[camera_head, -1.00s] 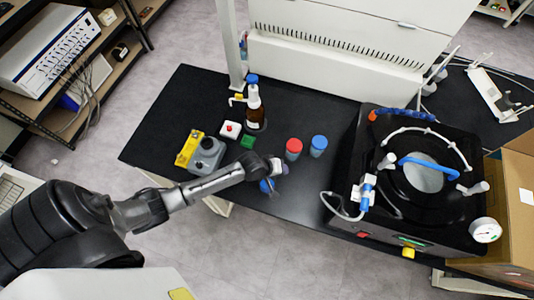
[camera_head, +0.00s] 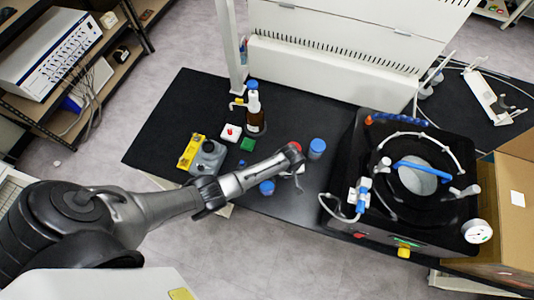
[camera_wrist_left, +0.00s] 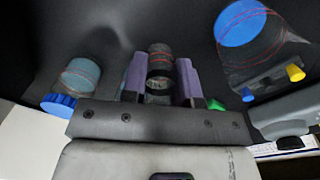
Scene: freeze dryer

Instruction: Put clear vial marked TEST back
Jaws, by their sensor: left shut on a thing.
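My left gripper (camera_head: 297,164) reaches over the front of the black bench and is at the red-capped vial (camera_head: 295,147). In the left wrist view, the gripper's two purple fingers (camera_wrist_left: 161,80) are shut on a small, dark-looking cylinder (camera_wrist_left: 160,62), which appears to be this vial. I cannot read any TEST marking on it. One blue-capped vial (camera_head: 317,148) stands just right of the red cap. Another blue-capped vial (camera_head: 267,187) is near the bench's front edge, below the arm. My right gripper is not in view.
The freeze dryer (camera_head: 345,170) with its tubing fills the right of the bench. The bench's left rear is clear.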

